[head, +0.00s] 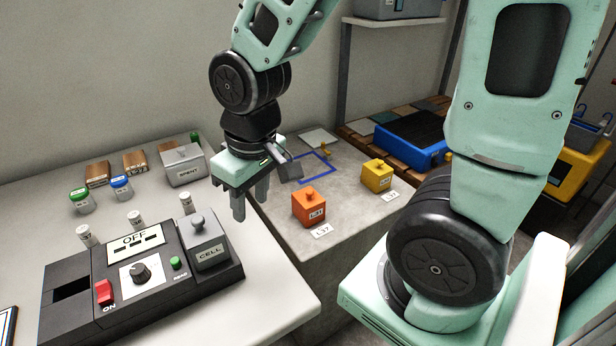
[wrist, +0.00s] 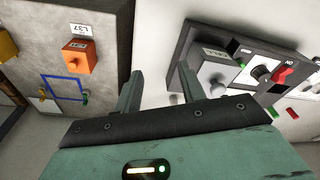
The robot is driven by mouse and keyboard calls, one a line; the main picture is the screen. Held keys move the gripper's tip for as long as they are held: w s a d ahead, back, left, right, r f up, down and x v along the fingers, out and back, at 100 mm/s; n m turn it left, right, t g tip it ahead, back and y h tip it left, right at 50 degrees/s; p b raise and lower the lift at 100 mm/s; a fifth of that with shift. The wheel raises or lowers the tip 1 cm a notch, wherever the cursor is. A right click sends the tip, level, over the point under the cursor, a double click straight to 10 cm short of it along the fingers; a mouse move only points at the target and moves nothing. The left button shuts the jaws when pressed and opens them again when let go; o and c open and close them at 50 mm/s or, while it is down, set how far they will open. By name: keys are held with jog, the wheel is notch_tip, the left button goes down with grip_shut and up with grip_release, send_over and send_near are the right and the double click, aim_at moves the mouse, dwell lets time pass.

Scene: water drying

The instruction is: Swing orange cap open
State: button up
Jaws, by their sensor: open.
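In the wrist view, my gripper (wrist: 161,85) points at the white counter edge.
A yellow cap (head: 377,176) stands right of the orange one. A black control panel (head: 138,275) with OFF sign, knob and red switch is at left. A grey SPENT box (head: 184,168) and several small jars stand behind it. A blue square outline (head: 312,166) marks bare counter.

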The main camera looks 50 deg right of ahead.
jog(key=w+d+r+m+p, duration=0.2)
jog(key=w+d+m, duration=0.25)
jog(key=d, duration=0.65)
jog(key=m+g, duration=0.2)
jog(key=m, duration=0.3)
send_over(309, 191)
jog(key=f, duration=0.1)
jog(key=shift+h, duration=0.3)
notch_tip(309, 191, down, 18)
jog(key=b, duration=0.3)
jog(key=shift+r, duration=0.25)
grip_shut()
